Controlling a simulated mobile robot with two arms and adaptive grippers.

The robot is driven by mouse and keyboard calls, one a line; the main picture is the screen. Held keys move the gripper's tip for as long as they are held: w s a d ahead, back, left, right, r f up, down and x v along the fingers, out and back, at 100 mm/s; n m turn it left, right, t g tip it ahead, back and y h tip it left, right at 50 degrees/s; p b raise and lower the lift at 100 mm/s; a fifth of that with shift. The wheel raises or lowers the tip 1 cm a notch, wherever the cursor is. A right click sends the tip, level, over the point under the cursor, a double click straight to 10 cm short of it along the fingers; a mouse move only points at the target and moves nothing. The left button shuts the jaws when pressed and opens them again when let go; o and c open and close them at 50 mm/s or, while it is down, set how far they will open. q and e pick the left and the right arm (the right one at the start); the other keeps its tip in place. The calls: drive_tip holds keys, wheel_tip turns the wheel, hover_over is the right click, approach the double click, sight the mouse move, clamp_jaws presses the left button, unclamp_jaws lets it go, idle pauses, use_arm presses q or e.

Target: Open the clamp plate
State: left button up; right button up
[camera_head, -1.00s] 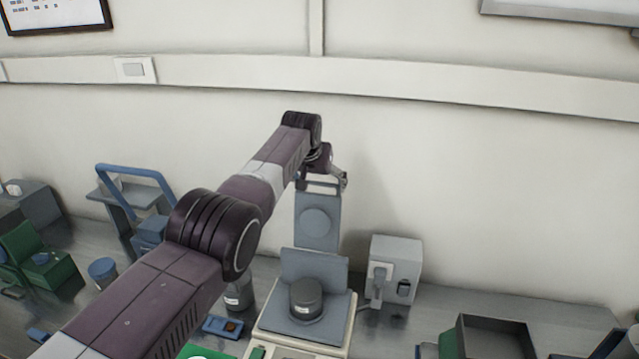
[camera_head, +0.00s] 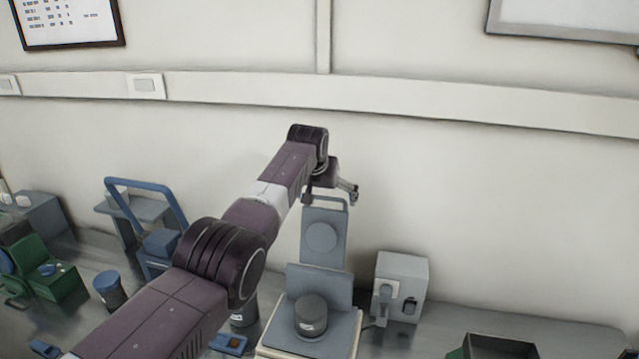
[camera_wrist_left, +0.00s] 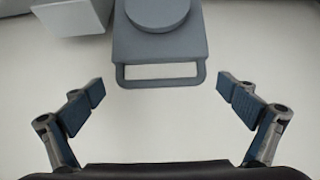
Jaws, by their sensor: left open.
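The clamp plate (camera_head: 322,238) is a grey upright plate with a round disc on its face and a loop handle at its top. It stands raised behind the grey base block (camera_head: 325,325), which carries a dark round piece (camera_head: 311,316). My left gripper (camera_head: 350,190) is just above and to the right of the handle. In the left wrist view the clamp plate (camera_wrist_left: 160,42) hangs in from the top, its handle between the two spread fingers (camera_wrist_left: 160,88). The fingers are apart from the handle and hold nothing. My right gripper does not show.
A grey box (camera_head: 402,285) stands to the right of the clamp. A blue-handled press (camera_head: 148,215), a blue-lidded jar (camera_head: 109,290) and a green device (camera_head: 55,275) are on the left. A dark tray (camera_head: 500,348) is at the lower right. The wall is close behind.

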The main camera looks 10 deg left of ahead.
use_arm(q)
drive_tip(key=shift+v, duration=1.1)
drive_tip(key=v, duration=0.8)
drive_tip(key=shift+s+r, duration=0.2)
drive_tip(key=shift+s, duration=0.15)
drive_tip(key=shift+a, duration=0.1)
